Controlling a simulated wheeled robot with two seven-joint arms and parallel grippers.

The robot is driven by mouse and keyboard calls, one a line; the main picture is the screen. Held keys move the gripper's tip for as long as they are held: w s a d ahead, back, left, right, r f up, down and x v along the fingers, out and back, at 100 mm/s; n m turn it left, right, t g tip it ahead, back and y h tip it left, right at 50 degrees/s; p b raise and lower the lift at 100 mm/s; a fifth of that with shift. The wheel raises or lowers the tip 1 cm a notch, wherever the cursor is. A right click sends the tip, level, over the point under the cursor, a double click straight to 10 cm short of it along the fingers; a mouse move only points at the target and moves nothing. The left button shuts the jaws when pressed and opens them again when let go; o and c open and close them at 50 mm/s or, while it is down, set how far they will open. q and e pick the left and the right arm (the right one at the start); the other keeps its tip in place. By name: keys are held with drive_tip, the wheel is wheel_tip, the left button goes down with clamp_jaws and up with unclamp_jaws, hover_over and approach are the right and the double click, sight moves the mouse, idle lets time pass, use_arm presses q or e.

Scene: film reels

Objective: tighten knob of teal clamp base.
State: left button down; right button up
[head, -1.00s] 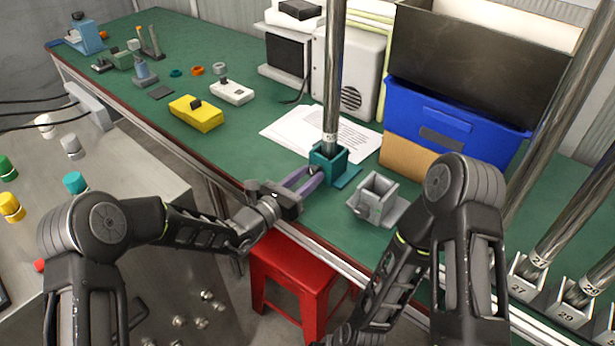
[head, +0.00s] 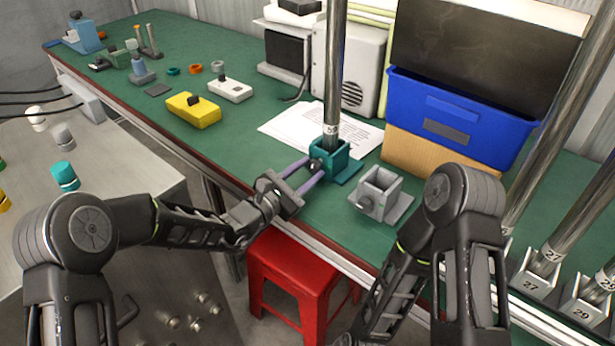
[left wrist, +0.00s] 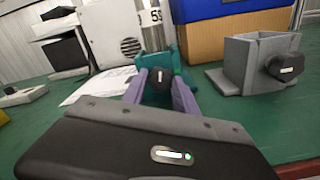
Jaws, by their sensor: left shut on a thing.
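The teal clamp base (head: 345,170) stands on the green bench with a tall metal pole (head: 334,90) upright in it. Its dark round knob (head: 315,165) faces the near left. My left gripper (head: 308,171) has its purple fingers on either side of this knob and is shut on it.
A grey clamp base (head: 381,193) with its own knob stands close on the right. White papers (head: 292,126) lie behind the teal base. A blue bin (head: 460,118) on a cardboard box stands at the back right. A red stool (head: 293,275) is below the bench edge.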

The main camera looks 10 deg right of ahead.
use_arm(q)
drive_tip(key=shift+m, duration=0.4)
drive_tip(key=c, duration=0.9)
unclamp_jaws()
drive_tip(key=shift+c, duration=0.2)
drive_tip(key=shift+v, duration=3.95)
